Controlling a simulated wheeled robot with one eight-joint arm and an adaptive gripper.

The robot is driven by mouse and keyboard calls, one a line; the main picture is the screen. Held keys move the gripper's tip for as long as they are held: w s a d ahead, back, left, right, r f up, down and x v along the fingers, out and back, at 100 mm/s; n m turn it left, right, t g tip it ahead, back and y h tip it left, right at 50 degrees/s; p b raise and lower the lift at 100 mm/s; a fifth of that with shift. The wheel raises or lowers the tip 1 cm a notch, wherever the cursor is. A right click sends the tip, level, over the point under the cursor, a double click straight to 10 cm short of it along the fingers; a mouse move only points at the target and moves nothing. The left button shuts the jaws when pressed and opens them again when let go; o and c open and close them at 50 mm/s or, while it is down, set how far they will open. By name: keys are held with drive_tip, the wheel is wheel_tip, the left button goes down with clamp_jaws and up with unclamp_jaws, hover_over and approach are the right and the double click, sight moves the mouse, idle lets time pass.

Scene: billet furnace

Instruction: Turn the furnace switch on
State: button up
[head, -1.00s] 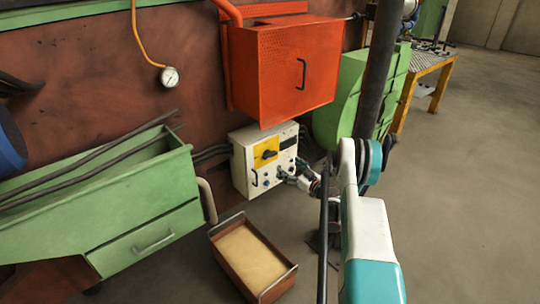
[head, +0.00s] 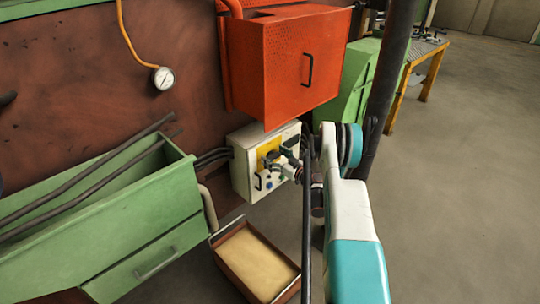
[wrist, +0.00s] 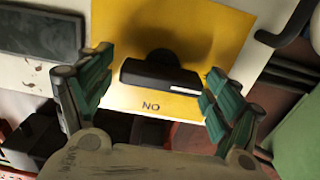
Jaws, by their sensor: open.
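The furnace switch is a black knob (wrist: 160,76) on a yellow plate (wrist: 215,28), with lettering beside it that appears upside down in the wrist view. The plate sits on the white control box (head: 243,168), shown in the head view. My gripper (wrist: 152,88) is open, with one green-padded finger on each side of the knob. Contact cannot be told. In the head view my gripper (head: 275,158) is in front of the box and hides most of the knob.
An orange cabinet (head: 275,75) hangs just above the box. A green trough (head: 100,205) stands at left, and a sand-filled tray (head: 285,288) lies below the box. A dark vertical pole (head: 385,100) stands close right of my arm. Open floor lies at right.

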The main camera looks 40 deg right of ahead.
drive_tip(key=c, duration=1.1)
drive_tip(key=shift+o, duration=0.2)
drive_tip(key=m, duration=0.4)
drive_tip(key=shift+d+m, duration=0.15)
drive_tip(key=shift+m, duration=0.25)
drive_tip(key=m, duration=0.4)
drive_tip(key=shift+d+f+m, duration=0.1)
drive_tip(key=shift+d+m, duration=0.05)
drive_tip(key=shift+m, duration=0.15)
drive_tip(key=m, duration=0.4)
drive_tip(key=shift+d+f, duration=0.1)
drive_tip(key=shift+f+m, duration=0.1)
drive_tip(key=shift+m, duration=2.1)
drive_tip(key=o, duration=1.1)
drive_tip(key=shift+c, duration=0.2)
drive_tip(key=shift+s, duration=0.1)
